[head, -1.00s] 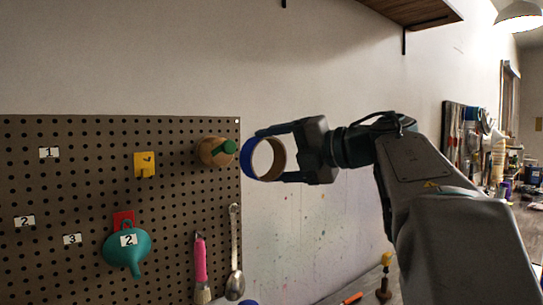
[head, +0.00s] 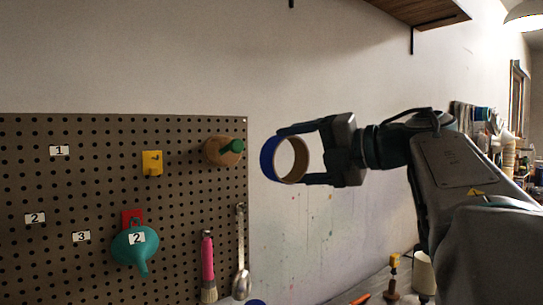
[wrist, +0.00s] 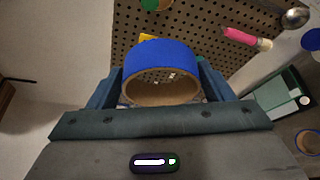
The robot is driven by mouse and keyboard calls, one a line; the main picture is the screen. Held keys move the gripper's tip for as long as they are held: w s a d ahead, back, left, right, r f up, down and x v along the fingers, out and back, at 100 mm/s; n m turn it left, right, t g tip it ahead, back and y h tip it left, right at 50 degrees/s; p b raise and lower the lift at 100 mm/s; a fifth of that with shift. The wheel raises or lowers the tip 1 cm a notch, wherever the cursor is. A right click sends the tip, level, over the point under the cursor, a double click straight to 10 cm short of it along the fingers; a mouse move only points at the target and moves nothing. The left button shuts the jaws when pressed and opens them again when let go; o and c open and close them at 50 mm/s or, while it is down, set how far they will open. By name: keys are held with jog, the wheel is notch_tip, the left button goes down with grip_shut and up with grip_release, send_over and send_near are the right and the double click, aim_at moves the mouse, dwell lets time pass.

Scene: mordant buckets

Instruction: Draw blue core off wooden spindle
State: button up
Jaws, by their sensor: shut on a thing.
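The blue core (head: 267,158) is a short ring, blue outside and cardboard brown inside. My gripper (head: 297,158) is shut on it, one finger at its top and one at its bottom in the head view. In the wrist view the blue core (wrist: 160,58) sits between the two fingers of my gripper (wrist: 161,85). The wooden spindle (head: 221,151) with a green tip sticks out of the pegboard at its upper right. The core is clear of the spindle, to its right, with a gap between them.
The pegboard (head: 100,190) holds a yellow hook (head: 152,163), a teal funnel (head: 135,246), a pink-handled brush (head: 207,262) and a metal spoon (head: 241,260). A wooden shelf (head: 420,15) hangs above right. Bare wall lies behind my gripper. A bench with several items stands below right.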

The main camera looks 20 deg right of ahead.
jog(key=shift+s+d, duration=0.3)
jog(key=shift+s, duration=0.6)
